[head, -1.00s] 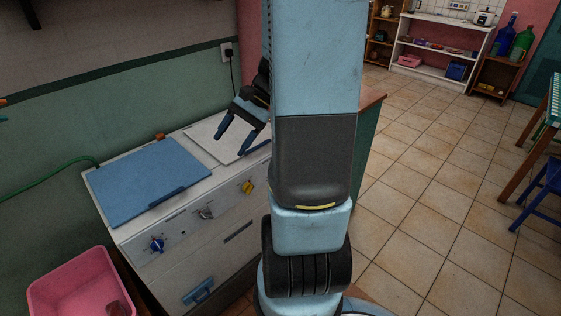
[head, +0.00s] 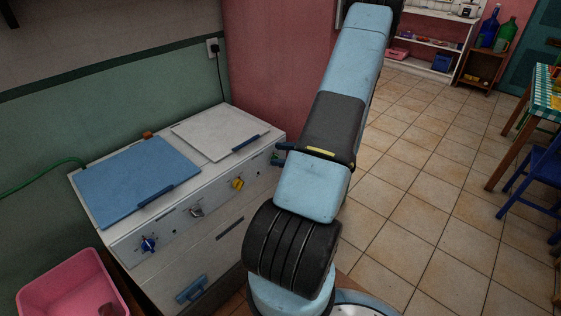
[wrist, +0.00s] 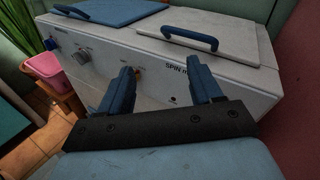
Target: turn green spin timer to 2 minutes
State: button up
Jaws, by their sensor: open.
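The twin-tub washer (head: 172,224) stands against the wall, and its front panel carries a row of knobs. The blue knob (head: 149,244), grey knob (head: 196,211) and yellow knob (head: 238,184) show in the head view. In the wrist view, a "SPIN" label (wrist: 178,69) shows between my fingers, partly covered by the right one. I cannot make out the green spin timer or its setting; my gripper covers that end of the panel. My gripper (wrist: 160,67) is open and empty in front of the panel. In the head view its fingers (head: 281,156) show partly behind my arm.
A blue lid (head: 135,180) and a white lid (head: 215,130) with a blue handle lie on the washer top. A pink basin (head: 65,285) stands at the lower left. A pink wall rises beyond the washer's right end. Tiled floor (head: 420,180) is open to the right.

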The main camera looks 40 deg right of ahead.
jog(key=s+d+f+m+t+h, duration=0.4)
jog(key=s+d+f+m+h, duration=0.3)
jog(key=f, duration=0.4)
jog(key=w+m, duration=0.1)
jog(key=w, duration=1.3)
jog(key=shift+w+a+r+h, duration=0.15)
jog(key=shift+a+r+h, duration=0.05)
jog(key=shift+a+h, duration=0.15)
jog(key=shift+c, duration=0.4)
jog(key=c, duration=0.9)
